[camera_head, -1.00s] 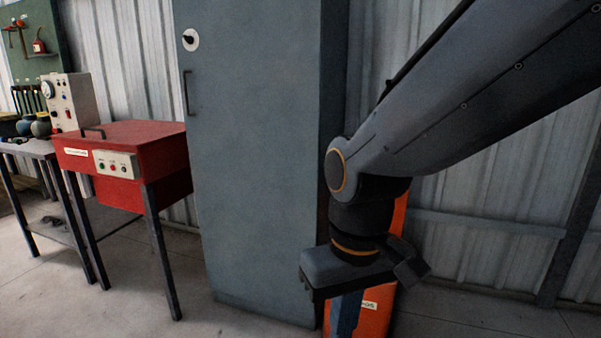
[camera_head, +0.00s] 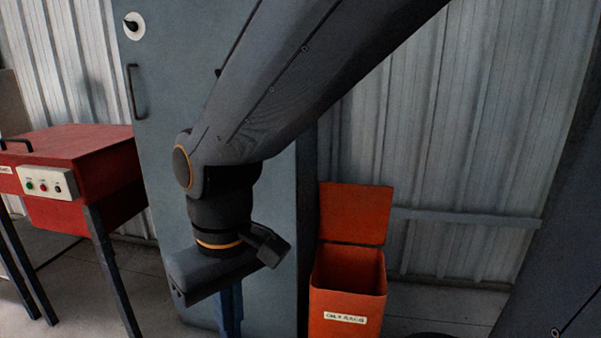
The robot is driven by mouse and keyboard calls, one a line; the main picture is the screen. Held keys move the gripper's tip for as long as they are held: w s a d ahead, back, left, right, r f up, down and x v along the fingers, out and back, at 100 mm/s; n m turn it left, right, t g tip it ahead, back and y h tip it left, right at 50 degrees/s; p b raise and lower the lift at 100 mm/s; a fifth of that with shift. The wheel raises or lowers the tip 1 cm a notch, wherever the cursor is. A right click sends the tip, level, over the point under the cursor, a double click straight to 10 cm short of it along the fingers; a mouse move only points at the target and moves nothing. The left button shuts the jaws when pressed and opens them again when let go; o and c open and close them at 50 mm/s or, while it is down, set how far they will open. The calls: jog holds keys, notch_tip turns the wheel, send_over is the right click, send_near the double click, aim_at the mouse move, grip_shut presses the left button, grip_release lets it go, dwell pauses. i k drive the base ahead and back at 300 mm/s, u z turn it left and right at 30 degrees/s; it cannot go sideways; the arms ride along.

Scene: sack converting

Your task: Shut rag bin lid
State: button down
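The rag bin (camera_head: 345,300) is an orange box with a pale label on its front, standing on the floor right of centre. Its lid (camera_head: 355,213) stands open and upright at the back, against the wall side, and the dark inside of the bin shows. My gripper (camera_head: 229,315) points down, left of the bin and apart from it, in front of the grey cabinet. One blue finger shape shows below its body; the fingertips are too unclear to tell whether it is open or shut.
A tall grey cabinet (camera_head: 160,130) stands close left of the bin. A red machine (camera_head: 85,165) on dark legs stands further left. A corrugated metal wall (camera_head: 460,130) with a horizontal rail runs behind the bin. Some floor shows right of the bin.

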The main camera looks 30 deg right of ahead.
aim_at(348, 212)
jog(key=z, duration=0.2)
jog(key=i, duration=0.7)
jog(key=z, duration=1.05)
jog(key=i, duration=0.5)
jog(key=z, duration=0.55)
